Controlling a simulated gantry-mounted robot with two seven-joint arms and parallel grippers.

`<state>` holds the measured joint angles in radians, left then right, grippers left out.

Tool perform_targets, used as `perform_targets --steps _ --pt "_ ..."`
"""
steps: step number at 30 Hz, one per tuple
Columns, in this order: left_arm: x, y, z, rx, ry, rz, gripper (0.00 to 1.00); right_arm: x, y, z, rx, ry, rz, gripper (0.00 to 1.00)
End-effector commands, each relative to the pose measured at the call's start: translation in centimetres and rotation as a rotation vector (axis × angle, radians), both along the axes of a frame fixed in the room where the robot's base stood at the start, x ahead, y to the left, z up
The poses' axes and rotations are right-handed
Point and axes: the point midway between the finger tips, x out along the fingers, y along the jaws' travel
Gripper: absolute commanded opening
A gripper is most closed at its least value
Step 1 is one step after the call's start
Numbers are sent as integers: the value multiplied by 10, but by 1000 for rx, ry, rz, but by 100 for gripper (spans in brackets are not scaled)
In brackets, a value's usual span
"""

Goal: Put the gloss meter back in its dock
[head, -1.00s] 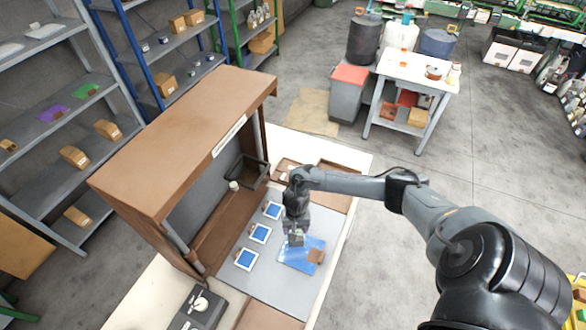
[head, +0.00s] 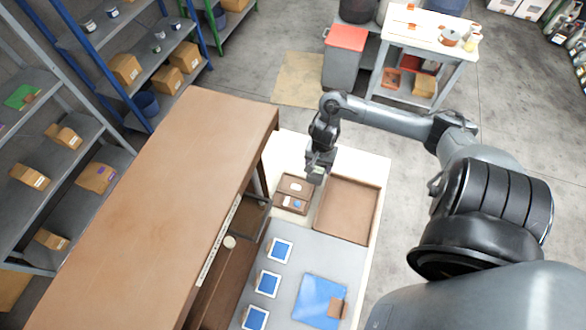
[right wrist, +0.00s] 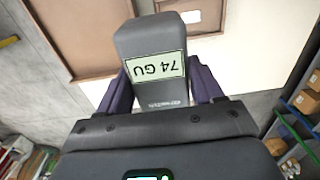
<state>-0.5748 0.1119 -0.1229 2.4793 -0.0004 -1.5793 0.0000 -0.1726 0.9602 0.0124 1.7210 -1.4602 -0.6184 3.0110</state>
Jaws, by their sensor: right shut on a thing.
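The gloss meter (right wrist: 152,45) is a dark grey block with a pale green display reading "74 GU", upside down in the right wrist view. My right gripper (right wrist: 160,88) is shut on it, with a purple-dark finger on each side. In the head view my right gripper (head: 318,172) hangs over the bench's far part, by the right edge of a small brown divided tray (head: 292,193). Which part is the dock, I cannot tell for sure. The meter's underside is hidden. My left gripper is in neither view.
A larger empty brown tray (head: 346,210) lies to the right. A blue panel (head: 320,298) and several small blue-faced panels (head: 268,284) lie on the grey mat (head: 300,258). A brown booth (head: 150,200) rises on the left, with a dark basket (head: 254,214) at its opening.

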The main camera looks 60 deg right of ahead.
Motion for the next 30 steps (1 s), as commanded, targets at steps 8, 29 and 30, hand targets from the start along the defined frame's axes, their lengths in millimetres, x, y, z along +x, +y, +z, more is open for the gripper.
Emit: perform_targets --steps 8,29,30 --pt "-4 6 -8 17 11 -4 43 -32 -5 -15 -9 16 -9 37" --pt "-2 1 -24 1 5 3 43 52 14 -73 -2 9 -15 37" --pt "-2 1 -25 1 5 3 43 57 14 -76 -4 9 -13 37"
